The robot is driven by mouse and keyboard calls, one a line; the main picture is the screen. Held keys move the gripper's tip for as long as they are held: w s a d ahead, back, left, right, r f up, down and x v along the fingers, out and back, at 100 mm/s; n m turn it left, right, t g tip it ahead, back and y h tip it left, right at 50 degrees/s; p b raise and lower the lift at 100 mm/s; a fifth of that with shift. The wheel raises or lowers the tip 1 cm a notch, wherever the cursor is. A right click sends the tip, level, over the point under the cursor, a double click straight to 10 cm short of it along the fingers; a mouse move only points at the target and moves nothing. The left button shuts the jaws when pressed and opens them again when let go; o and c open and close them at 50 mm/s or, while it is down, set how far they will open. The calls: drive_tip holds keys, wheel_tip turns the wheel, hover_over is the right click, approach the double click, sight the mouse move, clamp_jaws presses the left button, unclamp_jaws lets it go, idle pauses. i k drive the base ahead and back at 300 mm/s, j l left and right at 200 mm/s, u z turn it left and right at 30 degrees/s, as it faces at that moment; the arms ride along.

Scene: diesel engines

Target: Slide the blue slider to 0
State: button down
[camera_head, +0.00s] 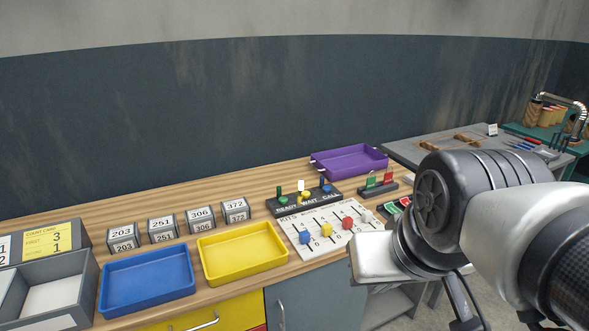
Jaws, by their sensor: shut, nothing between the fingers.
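The blue slider (304,237) is the leftmost knob on a white slider panel (290,222) marked KITS, near the front edge of the wooden bench. The small scale digits are hard to read, so I cannot tell its exact setting. My gripper (376,258) shows as a white body just right of the panel, at the bench's front edge. It is apart from the blue slider. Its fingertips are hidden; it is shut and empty.
Yellow (327,230), red (348,222) and white (367,216) knobs sit right of the blue one. A black READY/WAIT switch box (304,201) stands behind the panel. A yellow tray (243,254) lies close on the left, a purple tray (349,160) behind.

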sight(304, 237)
drive_tip(key=i+l+u, duration=0.2)
drive_tip(key=i+l, duration=0.6)
drive_tip(key=i, duration=0.15)
